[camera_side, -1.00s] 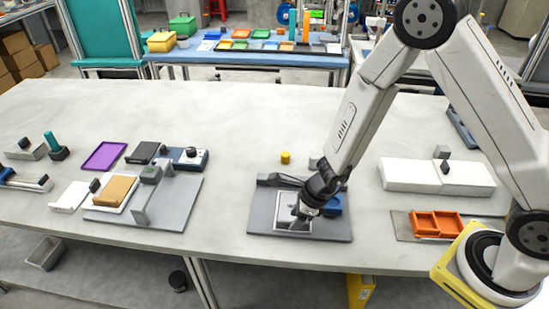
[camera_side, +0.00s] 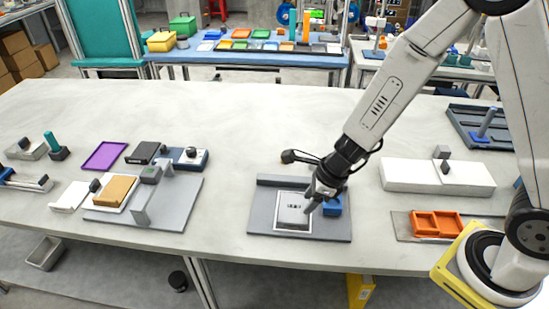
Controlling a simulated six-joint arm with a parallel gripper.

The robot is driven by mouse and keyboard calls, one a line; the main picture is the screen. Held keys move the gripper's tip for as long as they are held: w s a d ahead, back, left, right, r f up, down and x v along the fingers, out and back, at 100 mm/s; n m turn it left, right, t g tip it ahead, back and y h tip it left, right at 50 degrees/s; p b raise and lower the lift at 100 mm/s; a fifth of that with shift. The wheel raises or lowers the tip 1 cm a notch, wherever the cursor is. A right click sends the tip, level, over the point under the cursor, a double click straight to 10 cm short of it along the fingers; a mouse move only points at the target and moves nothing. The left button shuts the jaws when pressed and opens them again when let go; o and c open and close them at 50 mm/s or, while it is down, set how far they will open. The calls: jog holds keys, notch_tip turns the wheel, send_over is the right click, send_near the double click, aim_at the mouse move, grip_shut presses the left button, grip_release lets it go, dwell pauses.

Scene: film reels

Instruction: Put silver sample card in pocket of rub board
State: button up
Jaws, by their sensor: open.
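The silver sample card (camera_side: 293,212) lies flat within a white-edged rectangle on the grey rub board (camera_side: 262,222), with small dark marks on its face. It appears to sit in the pocket, but its exact seating is too small to tell. My gripper (camera_side: 309,207) is open and empty, just above the card's right edge. It seems apart from the card. The gripper and wrist hide part of the board's right side and some of the blue block (camera_side: 332,205) there.
Left of the board stands a grey plate with a bracket (camera_side: 175,215) and a tan block (camera_side: 118,188). A purple tray (camera_side: 104,156) lies farther left. A white block (camera_side: 400,175) and orange tray (camera_side: 437,223) are on the right. The table between the two grey plates is clear.

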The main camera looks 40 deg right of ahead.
jog(key=shift+v, duration=1.6)
jog(key=shift+r, duration=0.1)
jog(key=s+d+r+n+h, duration=0.1)
jog(key=s+d+r+n, duration=0.1)
jog(key=n, duration=1.1)
jog(key=s+d+r+n+h, duration=0.2)
jog(key=s+d+n, duration=0.3)
jog(key=n, duration=0.9)
jog(key=shift+d+r+g, duration=0.3)
jog(key=shift+d+r, duration=0.05)
jog(key=shift+r, duration=0.35)
